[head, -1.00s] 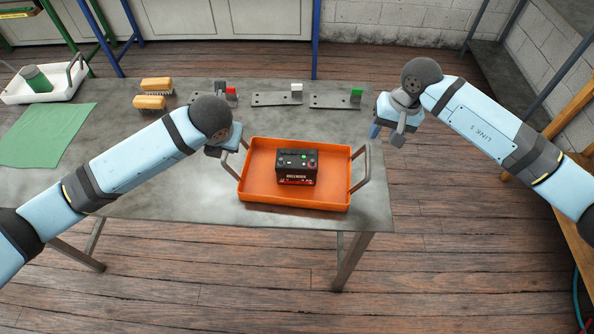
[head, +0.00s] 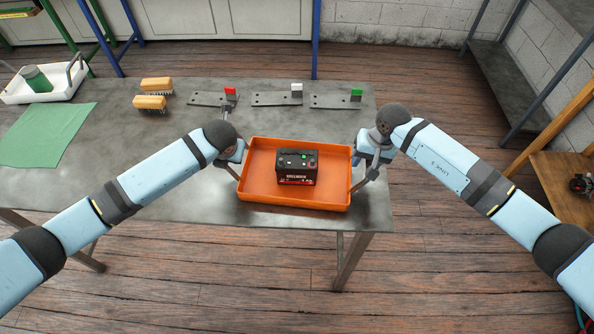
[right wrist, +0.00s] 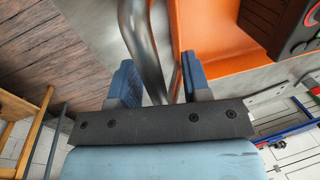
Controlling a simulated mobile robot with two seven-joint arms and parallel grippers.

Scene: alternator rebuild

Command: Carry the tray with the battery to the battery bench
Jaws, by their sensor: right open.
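The orange tray (head: 258,187) lies on the grey metal table near its right end. The black battery (head: 297,176), with a red band, stands upright in the tray; part of it also shows in the right wrist view (right wrist: 285,18). My right gripper (head: 371,170) is open at the tray's right handle (head: 358,184). In the right wrist view the handle (right wrist: 148,50) passes between the two blue fingers (right wrist: 160,80), with a gap beside it. My left gripper (head: 233,160) is at the tray's left handle, which it mostly hides; its fingers cannot be made out.
Three metal plates with red, white and green tabs (head: 280,99) lie behind the tray. Two brushes (head: 150,102), a green cloth (head: 45,135) and a white tray (head: 62,92) are on the left. A wooden bench (head: 560,195) stands at the right beyond open floor.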

